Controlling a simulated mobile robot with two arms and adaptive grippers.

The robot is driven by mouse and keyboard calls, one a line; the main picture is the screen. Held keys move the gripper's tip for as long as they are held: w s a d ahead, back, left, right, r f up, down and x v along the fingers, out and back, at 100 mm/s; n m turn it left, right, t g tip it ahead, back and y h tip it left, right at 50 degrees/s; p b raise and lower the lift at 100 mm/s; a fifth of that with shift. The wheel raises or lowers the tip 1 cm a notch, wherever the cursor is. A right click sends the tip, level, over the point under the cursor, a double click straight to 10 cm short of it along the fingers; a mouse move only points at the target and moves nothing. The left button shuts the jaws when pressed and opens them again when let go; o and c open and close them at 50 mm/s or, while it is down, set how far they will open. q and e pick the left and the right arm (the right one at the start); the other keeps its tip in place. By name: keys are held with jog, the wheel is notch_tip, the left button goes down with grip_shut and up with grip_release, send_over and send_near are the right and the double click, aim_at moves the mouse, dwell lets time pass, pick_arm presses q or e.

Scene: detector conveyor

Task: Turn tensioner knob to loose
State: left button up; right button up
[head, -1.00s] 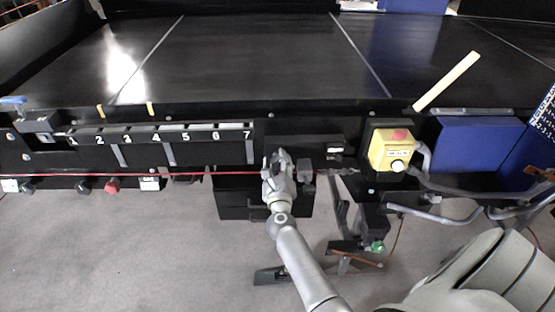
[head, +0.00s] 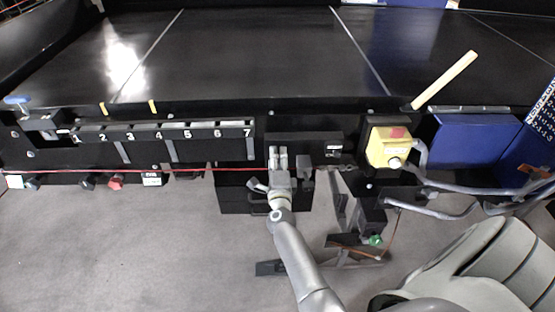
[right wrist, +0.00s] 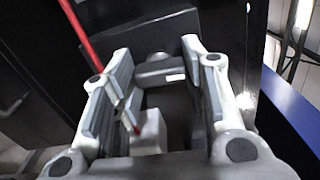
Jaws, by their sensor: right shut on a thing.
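The tensioner knob (right wrist: 160,72) shows in the right wrist view as a grey rounded part between the fingers, in front of a black block. My right gripper (right wrist: 163,95) has one finger on each side of it and is shut on it. In the head view my right gripper (head: 278,158) reaches up to the black conveyor front, right of the number 7. There its fingers cover the knob, so its turned position cannot be told. My left gripper is not in view.
A red cable (head: 200,170) runs along the conveyor front, close to my right gripper. A dark block (head: 306,172) sits just right of the gripper. A yellow control box (head: 381,148) with a red button is farther right. Grey floor (head: 150,245) is clear below.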

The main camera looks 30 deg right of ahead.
jog(key=shift+r+n, duration=0.1)
jog(key=shift+n, duration=0.5)
jog(key=o, duration=1)
